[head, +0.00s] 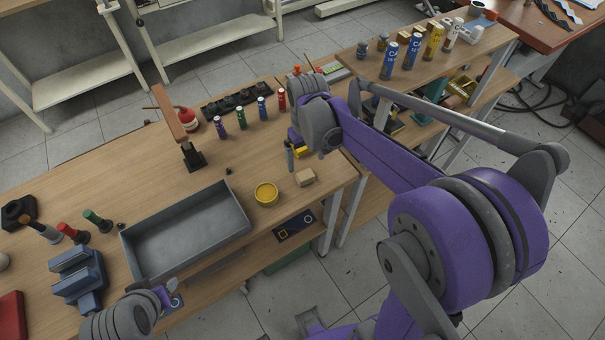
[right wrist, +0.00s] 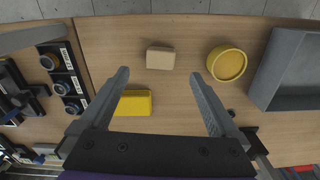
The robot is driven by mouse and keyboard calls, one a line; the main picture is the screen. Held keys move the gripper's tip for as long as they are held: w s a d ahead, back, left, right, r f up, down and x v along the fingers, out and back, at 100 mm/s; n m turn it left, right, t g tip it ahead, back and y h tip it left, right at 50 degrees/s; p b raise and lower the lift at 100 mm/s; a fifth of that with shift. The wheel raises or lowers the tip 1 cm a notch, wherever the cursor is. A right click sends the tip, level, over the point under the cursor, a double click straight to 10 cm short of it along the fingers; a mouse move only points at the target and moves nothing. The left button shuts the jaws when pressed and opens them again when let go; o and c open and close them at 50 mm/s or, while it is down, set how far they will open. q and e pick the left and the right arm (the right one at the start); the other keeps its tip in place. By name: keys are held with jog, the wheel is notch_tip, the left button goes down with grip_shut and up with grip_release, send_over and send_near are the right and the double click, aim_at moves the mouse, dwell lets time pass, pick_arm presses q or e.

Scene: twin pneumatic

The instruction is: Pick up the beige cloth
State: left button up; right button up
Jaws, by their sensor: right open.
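The beige cloth (head: 305,178) looks like a small, folded, block-shaped piece on the wooden bench near its front edge. It also shows in the right wrist view (right wrist: 160,58), just beyond the fingertips and roughly centred between them. My right gripper (right wrist: 159,76) is open and empty, its two fingers spread on either side of the view. In the head view my right gripper (head: 294,157) is just behind the cloth, partly hidden by its own arm. Part of my left arm shows at the lower left; its gripper (head: 170,298) is too unclear to read.
A round yellow container (head: 265,194) stands beside the cloth, with a grey tray (head: 187,230) further left. A yellow block (right wrist: 133,103) lies between my right fingers, closer to the palm. Small coloured cylinders (head: 241,118) and a black socket strip (head: 240,100) are behind.

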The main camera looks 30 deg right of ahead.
aim_at(306, 176)
notch_tip(306, 176, down, 7)
jog(key=shift+f, duration=0.2)
jog(key=shift+a, duration=0.1)
jog(key=c, duration=1.4)
pick_arm(q)
jog(key=shift+w+r, duration=0.2)
jog(key=shift+r, duration=0.1)
pick_arm(e)
notch_tip(306, 176, up, 10)
jog(key=shift+r, duration=0.1)
jog(key=shift+c, duration=0.2)
jog(key=o, duration=0.8)
jog(key=c, duration=0.6)
pick_arm(q)
jog(key=shift+r+p, duration=0.1)
jog(key=shift+p, duration=0.25)
pick_arm(e)
jog(key=shift+c, duration=0.2)
